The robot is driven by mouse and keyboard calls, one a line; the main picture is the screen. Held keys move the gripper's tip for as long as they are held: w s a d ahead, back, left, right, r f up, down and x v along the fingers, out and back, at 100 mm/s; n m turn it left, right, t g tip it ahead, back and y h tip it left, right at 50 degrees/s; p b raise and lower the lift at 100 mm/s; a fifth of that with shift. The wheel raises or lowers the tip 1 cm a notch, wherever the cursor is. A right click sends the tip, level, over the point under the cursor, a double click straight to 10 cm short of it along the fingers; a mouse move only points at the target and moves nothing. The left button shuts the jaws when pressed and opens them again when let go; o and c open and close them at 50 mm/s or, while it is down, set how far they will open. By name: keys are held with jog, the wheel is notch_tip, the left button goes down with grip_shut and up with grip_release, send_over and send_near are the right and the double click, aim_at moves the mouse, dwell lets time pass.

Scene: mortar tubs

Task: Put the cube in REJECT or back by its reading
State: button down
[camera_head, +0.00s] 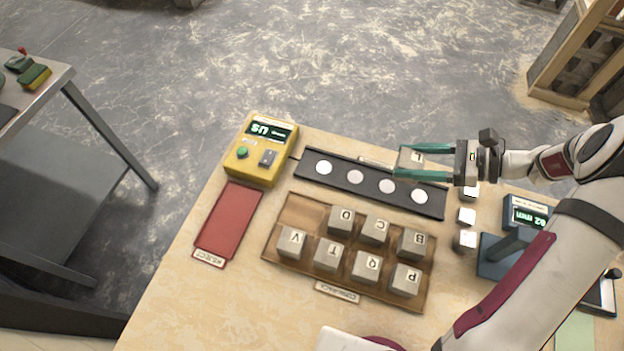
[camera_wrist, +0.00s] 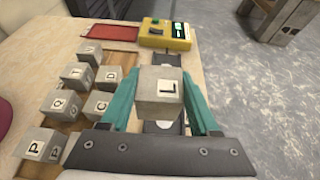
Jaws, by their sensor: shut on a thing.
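A grey cube with the letter L (camera_head: 411,160) is between the teal fingers of my gripper (camera_head: 401,161). In the wrist view the same cube (camera_wrist: 160,98) shows with its L label up, pinched from both sides. It is over the right part of a black strip (camera_head: 335,179) with several white discs; its exact height cannot be told. A red REJECT mat (camera_head: 230,221) lies bare at the left. A yellow meter (camera_head: 258,154) with a lit display and green button stands behind it; I cannot read its display surely. A wooden tray (camera_head: 285,262) holds several lettered grey cubes.
A blue-grey gauge (camera_head: 500,255) with a lit display stands at the right, its reading blurred, beside several small metal blocks (camera_head: 466,216). My arm covers the right side. Bare tabletop (camera_head: 190,290) is free at the front left.

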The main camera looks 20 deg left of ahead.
jog(key=s+a+n+g+h, duration=0.15)
jog(key=s+a, duration=0.25)
jog(key=a, duration=0.8)
jog(key=s+a+n+g+y, duration=0.1)
jog(key=s+a+n+g, duration=0.25)
jog(key=a, duration=0.75)
jog(key=shift+m+h, duration=0.25)
jog(key=shift+m, duration=0.15)
jog(key=x, duration=0.4)
jog(key=f+x, duration=0.1)
jog(key=x, duration=0.4)
jog(key=s+d+x, duration=0.1)
jog(key=x, duration=0.4)
jog(key=shift+s+f, duration=0.15)
jog(key=shift+f, duration=0.05)
notch_tip(320, 180, down, 4)
jog(key=shift+a, duration=0.2)
jog(key=shift+f, duration=0.1)
jog(key=shift+f, duration=0.1)
jog(key=shift+c, duration=0.6)
grip_release()
